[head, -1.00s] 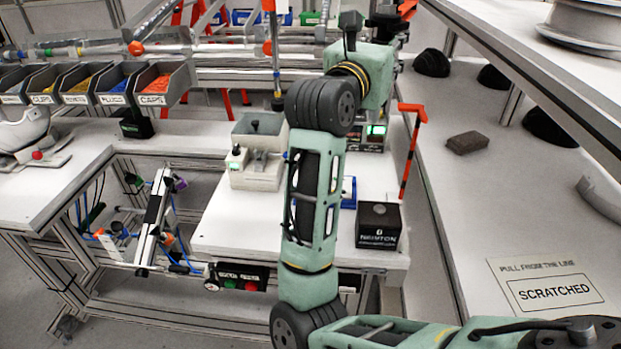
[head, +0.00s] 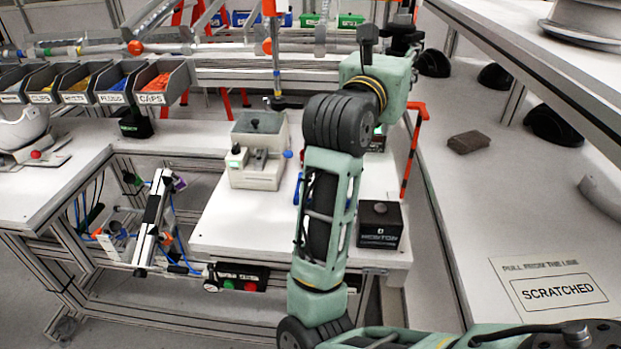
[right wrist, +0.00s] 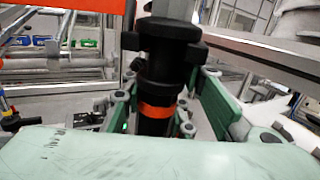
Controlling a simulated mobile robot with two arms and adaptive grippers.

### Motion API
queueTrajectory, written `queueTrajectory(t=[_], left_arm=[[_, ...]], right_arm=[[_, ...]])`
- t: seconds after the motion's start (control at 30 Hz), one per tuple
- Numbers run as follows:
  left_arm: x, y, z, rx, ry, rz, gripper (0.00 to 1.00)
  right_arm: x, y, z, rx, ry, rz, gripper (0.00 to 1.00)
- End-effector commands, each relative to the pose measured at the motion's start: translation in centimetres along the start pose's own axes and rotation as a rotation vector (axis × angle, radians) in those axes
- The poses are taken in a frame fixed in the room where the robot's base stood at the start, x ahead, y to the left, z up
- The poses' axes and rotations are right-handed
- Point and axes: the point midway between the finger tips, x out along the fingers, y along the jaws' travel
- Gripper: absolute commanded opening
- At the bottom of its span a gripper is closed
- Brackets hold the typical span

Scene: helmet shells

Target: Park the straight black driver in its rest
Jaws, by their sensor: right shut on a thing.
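In the right wrist view my right gripper (right wrist: 170,85) is shut on the straight black driver (right wrist: 168,48). The driver has a thick black body with an orange band, between green finger links; its lower end is hidden behind my wrist. In the head view my right gripper (head: 405,38) is a dark shape at the end of my raised arm, above the back of the bench; the driver is not clear there. I cannot make out the driver's rest for sure. A blue part (head: 298,188) shows beside my arm on the bench. My left gripper is not in view.
A beige press-like fixture (head: 257,150) and a black box with a knob (head: 380,225) stand on the white bench (head: 235,225). Bins (head: 155,84) are at left, a shelf with dark shells (head: 552,125) at right.

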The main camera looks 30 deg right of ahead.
Motion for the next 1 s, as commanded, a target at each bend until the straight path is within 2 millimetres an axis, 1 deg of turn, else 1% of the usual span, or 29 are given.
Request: queueTrajectory(t=[0.03,0.07,0.17,0.23,0.7,0.83,1.0], left_arm=[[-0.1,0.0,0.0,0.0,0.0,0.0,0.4],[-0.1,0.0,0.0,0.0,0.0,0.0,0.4],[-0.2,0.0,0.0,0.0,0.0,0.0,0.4],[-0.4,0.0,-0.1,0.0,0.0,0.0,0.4],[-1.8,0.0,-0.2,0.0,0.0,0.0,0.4],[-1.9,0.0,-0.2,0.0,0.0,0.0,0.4],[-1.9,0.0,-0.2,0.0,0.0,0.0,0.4]], right_arm=[[-2.3,3.3,-2.5,0.025,0.087,0.084,0.0],[-2.3,3.3,-2.5,0.025,0.088,0.084,0.0],[-2.1,3.2,-2.5,0.025,0.088,0.084,0.0],[-1.6,3.0,-2.5,0.025,0.089,0.083,0.0],[3.1,0.2,-2.7,0.033,0.094,0.076,0.0],[3.7,-0.1,-2.8,0.035,0.094,0.077,0.0],[3.8,-0.1,-2.8,0.034,0.093,0.077,0.0]])
